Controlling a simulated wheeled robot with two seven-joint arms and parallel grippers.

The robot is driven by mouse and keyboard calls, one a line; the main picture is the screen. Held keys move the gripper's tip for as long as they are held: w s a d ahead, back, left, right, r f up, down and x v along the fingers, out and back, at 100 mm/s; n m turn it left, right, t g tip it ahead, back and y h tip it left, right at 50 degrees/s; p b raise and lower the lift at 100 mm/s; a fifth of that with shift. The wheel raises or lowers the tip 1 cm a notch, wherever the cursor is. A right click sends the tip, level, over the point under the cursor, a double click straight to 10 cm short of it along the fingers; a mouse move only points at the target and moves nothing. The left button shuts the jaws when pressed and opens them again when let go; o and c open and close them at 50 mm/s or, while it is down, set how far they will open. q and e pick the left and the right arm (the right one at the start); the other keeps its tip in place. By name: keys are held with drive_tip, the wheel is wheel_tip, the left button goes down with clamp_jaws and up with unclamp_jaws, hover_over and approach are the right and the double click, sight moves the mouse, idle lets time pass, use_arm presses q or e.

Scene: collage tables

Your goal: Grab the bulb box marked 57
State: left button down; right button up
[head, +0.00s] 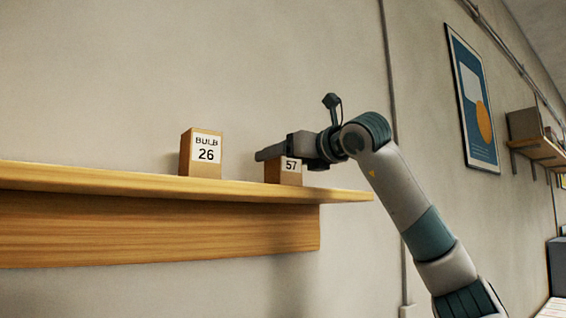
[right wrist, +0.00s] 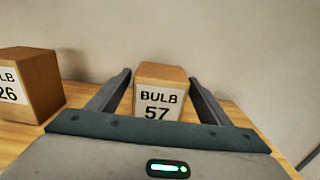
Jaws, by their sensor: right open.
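The bulb box marked 57 (head: 286,176) is a small brown carton with a white label, standing upright on the wooden shelf (head: 345,196) near its right end. In the head view my right gripper covers its upper part. In the right wrist view the box marked 57 (right wrist: 161,90) stands between the two fingers of my right gripper (right wrist: 162,82). The fingers are open, one on each side, with a visible gap at least on the right. My left gripper is not in view.
A similar box marked 26 (head: 203,154) stands on the same shelf to the left; it also shows in the right wrist view (right wrist: 32,85), left of the fingers. The wall is close behind the shelf. A framed poster (head: 473,98) hangs at the right.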

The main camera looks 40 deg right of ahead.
idle(0.4)
drive_tip(key=c, duration=1.1)
drive_tip(key=shift+c, duration=0.2)
drive_tip(key=shift+r, duration=0.15)
drive_tip(key=shift+r+b, duration=0.35)
drive_tip(key=shift+r, duration=0.3)
wheel_tip(320, 180, up, 6)
drive_tip(key=shift+a+r+b, duration=0.1)
drive_tip(key=shift+r+b, duration=0.15)
drive_tip(key=shift+b, duration=0.4)
drive_tip(key=shift+r, duration=0.95)
